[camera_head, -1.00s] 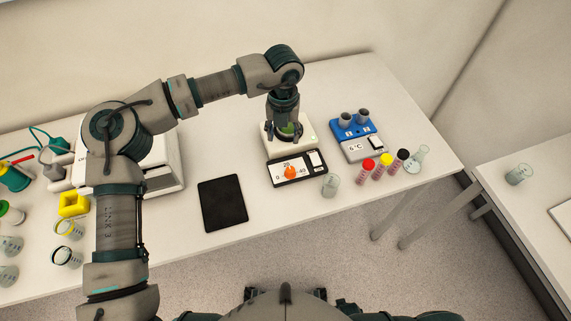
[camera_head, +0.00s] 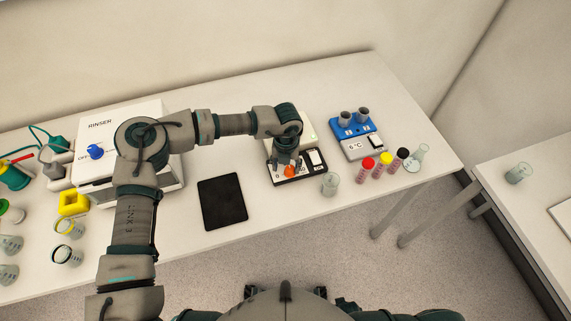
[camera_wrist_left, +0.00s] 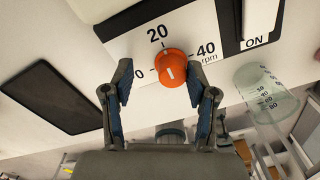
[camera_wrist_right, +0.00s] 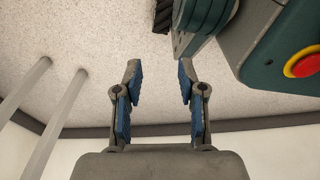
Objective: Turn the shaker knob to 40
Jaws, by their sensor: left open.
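The orange shaker knob (camera_wrist_left: 177,66) sits on the white dial panel (camera_wrist_left: 120,42), among the marks 0, 20 and 40 rpm. A short white line on the knob lies toward its lower left side in the left wrist view; its exact reading is hard to tell. The knob also shows in the head view (camera_head: 290,171). My right gripper (camera_wrist_right: 160,80) is open and empty above the floor.
A glass beaker (camera_head: 330,184) stands close to the right of the shaker panel. Capped tubes (camera_head: 384,163) and a blue-topped device (camera_head: 354,131) stand farther right. A black tablet (camera_head: 222,202) lies to the left, with bare table between.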

